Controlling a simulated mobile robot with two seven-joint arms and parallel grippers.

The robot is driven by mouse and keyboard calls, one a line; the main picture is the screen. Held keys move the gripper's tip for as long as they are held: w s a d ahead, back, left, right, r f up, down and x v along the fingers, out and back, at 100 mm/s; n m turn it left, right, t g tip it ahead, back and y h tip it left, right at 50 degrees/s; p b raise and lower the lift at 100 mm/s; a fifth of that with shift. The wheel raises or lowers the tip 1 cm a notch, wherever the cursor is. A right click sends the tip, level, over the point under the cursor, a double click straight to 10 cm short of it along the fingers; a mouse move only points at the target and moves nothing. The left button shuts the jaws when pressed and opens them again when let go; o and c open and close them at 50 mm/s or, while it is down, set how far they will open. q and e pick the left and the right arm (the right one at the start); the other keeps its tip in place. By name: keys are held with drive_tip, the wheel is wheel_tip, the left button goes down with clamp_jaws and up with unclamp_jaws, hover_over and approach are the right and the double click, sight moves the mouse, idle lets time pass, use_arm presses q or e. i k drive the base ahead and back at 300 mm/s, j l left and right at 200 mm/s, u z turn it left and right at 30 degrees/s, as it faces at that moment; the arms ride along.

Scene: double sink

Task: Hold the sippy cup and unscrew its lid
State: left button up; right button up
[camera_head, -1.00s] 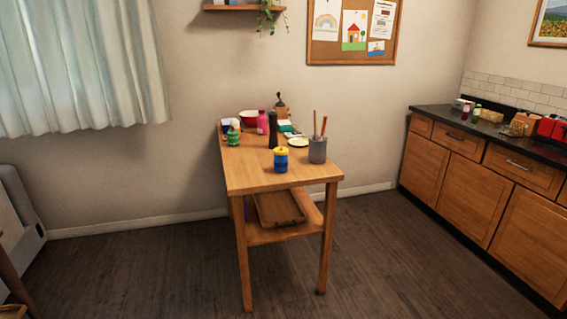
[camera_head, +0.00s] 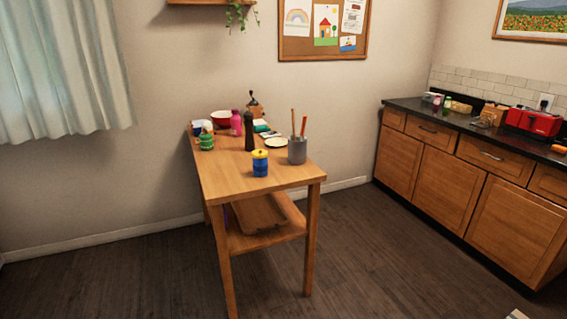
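A small cup with a blue body and a yellow lid (camera_head: 260,163) stands upright near the front of the wooden table (camera_head: 225,182); it looks like the sippy cup. The lid sits on top of the body. Neither of my grippers is in view, and nothing touches the cup.
A grey utensil crock (camera_head: 297,150) stands just right of the cup. Behind it are a dark tall mill (camera_head: 249,131), a pink bottle (camera_head: 236,123), a green jar (camera_head: 206,141) and a red bowl (camera_head: 221,117). A counter (camera_head: 470,128) runs along the right. The floor (camera_head: 130,275) ahead is clear.

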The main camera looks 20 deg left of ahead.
sight(260, 165)
drive_tip(key=i+j+z, duration=0.2)
drive_tip(key=j, duration=0.4)
drive_tip(key=j+z, duration=0.15)
drive_tip(key=j, duration=0.45)
drive_tip(key=i+j+z, duration=0.2)
drive_tip(key=j, duration=1.3)
drive_tip(key=i+j, duration=0.15)
drive_tip(key=j, duration=0.8)
